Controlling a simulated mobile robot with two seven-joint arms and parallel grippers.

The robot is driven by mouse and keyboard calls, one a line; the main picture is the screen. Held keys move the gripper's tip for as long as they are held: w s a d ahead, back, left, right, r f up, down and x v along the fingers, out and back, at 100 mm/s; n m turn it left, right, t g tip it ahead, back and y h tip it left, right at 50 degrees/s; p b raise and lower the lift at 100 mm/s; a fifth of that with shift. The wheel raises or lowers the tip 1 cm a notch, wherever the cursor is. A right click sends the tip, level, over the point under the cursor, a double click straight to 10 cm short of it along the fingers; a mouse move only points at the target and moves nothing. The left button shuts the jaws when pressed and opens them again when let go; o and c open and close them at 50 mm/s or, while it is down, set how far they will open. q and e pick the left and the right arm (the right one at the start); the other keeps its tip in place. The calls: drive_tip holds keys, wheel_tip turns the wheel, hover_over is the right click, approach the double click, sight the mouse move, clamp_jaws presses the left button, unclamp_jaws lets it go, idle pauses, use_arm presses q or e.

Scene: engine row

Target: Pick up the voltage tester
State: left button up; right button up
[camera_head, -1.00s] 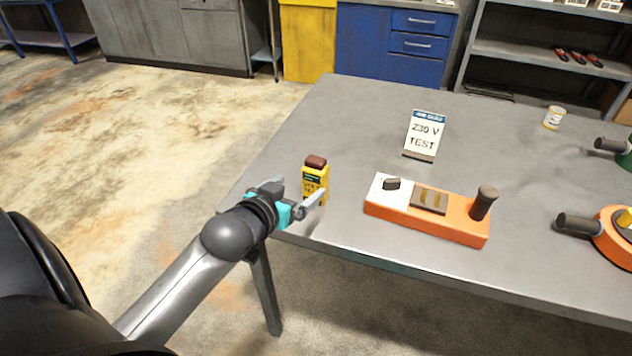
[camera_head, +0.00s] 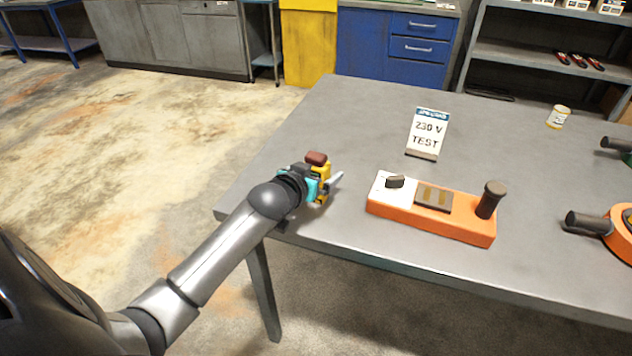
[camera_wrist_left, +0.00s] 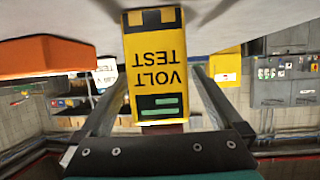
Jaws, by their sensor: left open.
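The voltage tester (camera_head: 323,172) is a yellow block with a dark red-brown top, standing upright on the grey table (camera_head: 350,120) near its left corner. In the left wrist view the tester (camera_wrist_left: 155,65) appears upside down, with "VOLT TEST" lettering and a green display. My left gripper (camera_head: 328,185) is at the tester and hides part of it in the head view. In the wrist view its two fingers (camera_wrist_left: 155,95) are open, one on each side of the tester, with gaps between. My right gripper is not in view.
An orange test unit (camera_head: 430,219) with a dark knob and upright handle stands to the right of the tester. A "230 V TEST" sign (camera_head: 428,133) stands behind it. A small can (camera_head: 558,117) and another orange device (camera_head: 622,240) are farther right.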

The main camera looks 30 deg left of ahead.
use_arm(q)
drive_tip(key=shift+x, duration=0.9)
drive_tip(key=shift+c, duration=0.4)
drive_tip(key=c, duration=1.5)
clamp_jaws()
drive_tip(key=shift+r, duration=0.2)
